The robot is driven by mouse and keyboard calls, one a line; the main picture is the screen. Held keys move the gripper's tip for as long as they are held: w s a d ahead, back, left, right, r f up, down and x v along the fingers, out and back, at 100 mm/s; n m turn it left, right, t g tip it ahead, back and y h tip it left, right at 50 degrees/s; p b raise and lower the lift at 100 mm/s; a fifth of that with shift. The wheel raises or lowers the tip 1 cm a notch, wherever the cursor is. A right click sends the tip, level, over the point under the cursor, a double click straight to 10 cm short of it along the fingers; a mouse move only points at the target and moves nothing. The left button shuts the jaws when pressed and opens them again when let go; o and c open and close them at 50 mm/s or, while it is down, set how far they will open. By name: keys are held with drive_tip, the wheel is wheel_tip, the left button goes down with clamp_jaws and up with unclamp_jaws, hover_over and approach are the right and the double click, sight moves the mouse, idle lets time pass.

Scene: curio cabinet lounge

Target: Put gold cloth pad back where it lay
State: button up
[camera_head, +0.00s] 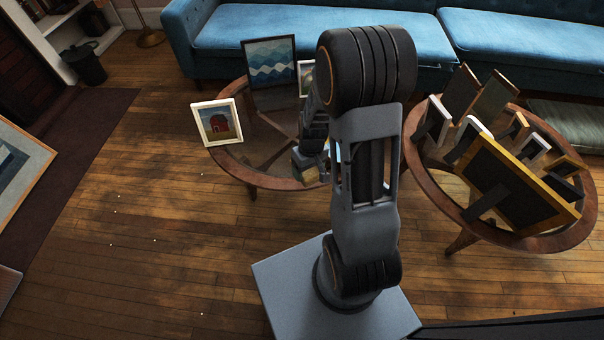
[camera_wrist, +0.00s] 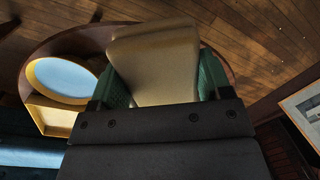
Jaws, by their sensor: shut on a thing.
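The gold cloth pad (camera_wrist: 155,62) fills the upper middle of the wrist view. My gripper (camera_wrist: 160,85) is shut on it, with one green finger at each side. Behind the pad is the brown rim of a round table (camera_wrist: 88,36). I cannot tell whether the pad touches the table.
A yellow-rimmed object with an oval blue face (camera_wrist: 66,78) lies left of the pad. A barn picture (camera_head: 217,123) and a wave picture (camera_head: 270,64) stand on the left table. The right table (camera_head: 447,205) holds several frames. A blue sofa (camera_head: 320,30) is behind.

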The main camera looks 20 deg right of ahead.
drive_tip(key=s+d+n, duration=0.1)
drive_tip(key=s+d, duration=0.1)
drive_tip(key=s, duration=0.4)
drive_tip(key=shift+n+t+h, duration=0.3)
drive_tip(key=shift+h, duration=0.2)
drive_tip(key=w+f+b, duration=0.1)
drive_tip(key=w+f, duration=0.2)
drive_tip(key=w, duration=0.1)
drive_tip(key=w+d+f+b, duration=0.1)
drive_tip(key=w+f+b, duration=0.1)
drive_tip(key=w+f, duration=0.1)
drive_tip(key=w+d+f+b, duration=0.1)
drive_tip(key=w+f, duration=0.2)
drive_tip(key=w, duration=0.2)
drive_tip(key=shift+w+f, duration=0.2)
drive_tip(key=shift+f, duration=0.15)
drive_tip(key=f+b, duration=0.1)
drive_tip(key=f, duration=0.1)
drive_tip(key=f+b, duration=0.2)
drive_tip(key=shift+w+d, duration=0.1)
drive_tip(key=shift+w, duration=0.3)
drive_tip(key=o, duration=1.2)
